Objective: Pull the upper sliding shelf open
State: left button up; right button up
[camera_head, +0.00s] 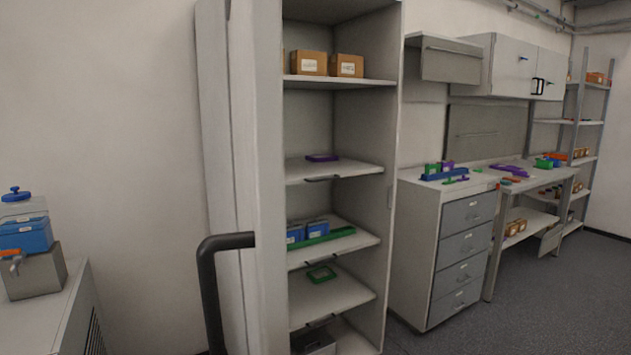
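The tall grey cabinet (393,190) stands open in the middle of the view. Its upper sliding shelf (352,173) is a pale board at mid height with a small dark handle (322,179) on its front edge. A flat purple piece (322,158) lies on this shelf. The shelf's front edge looks about level with the cabinet front. A lower shelf (362,240) with a similar handle holds blue boxes (307,230) and a green strip. The cabinet door (242,130) partly covers the left ends of the shelves. Neither of my grippers is in view.
A dark bent bar handle (207,275) sticks out from the door at left. Cardboard boxes (347,66) sit on the shelf above. A drawer unit (420,260) stands close on the right, with a bench beyond. A side table (60,305) with equipment is at left.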

aim_at(297, 170)
jog(key=l+u, duration=0.4)
jog(key=l, duration=0.15)
jog(key=l+u, duration=0.35)
jog(key=l, duration=0.2)
jog(key=l+u, duration=0.35)
jog(key=k+l+u, duration=0.1)
jog(key=l+u, duration=0.25)
jog(key=l, duration=0.2)
jog(key=l+u, duration=0.75)
jog(key=l, duration=0.15)
jog(key=l+u, duration=0.4)
jog(key=k+l+u, duration=0.1)
jog(key=l+u, duration=0.8)
jog(key=l, duration=0.4)
jog(key=z, duration=0.4)
jog(key=i+l+z, duration=0.1)
jog(key=z, duration=0.7)
jog(key=i+z, duration=0.1)
jog(key=z, duration=0.3)
